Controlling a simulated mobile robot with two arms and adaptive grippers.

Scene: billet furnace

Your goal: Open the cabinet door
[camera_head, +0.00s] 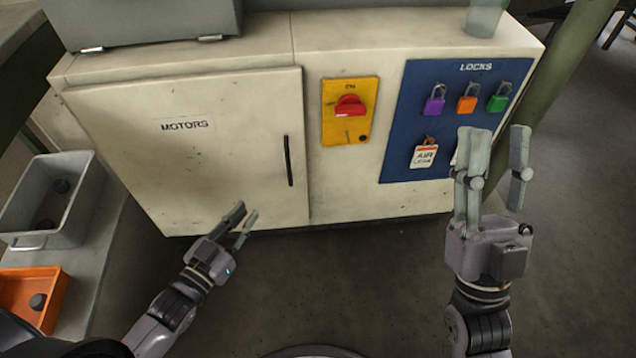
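The cabinet door (200,190) is a cream panel labelled MOTORS, and it stands closed. Its dark upright handle (288,160) is near the door's right edge. My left gripper (245,220) is in front of the door's lower part, below and to the left of the handle and apart from it. Its fingers have a narrow gap between them and hold nothing. My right gripper (498,160) is raised in front of the blue locks board, to the right of the door. Its fingers are spread and nothing shows between them. It hides part of the board's lower right.
A yellow switch plate with a red knob (350,107) is right of the door. The blue locks board (400,130) carries purple, orange and green padlocks and a tag. A grey bin (85,190) and an orange tray (50,290) are at left. A green post (560,75) stands at right.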

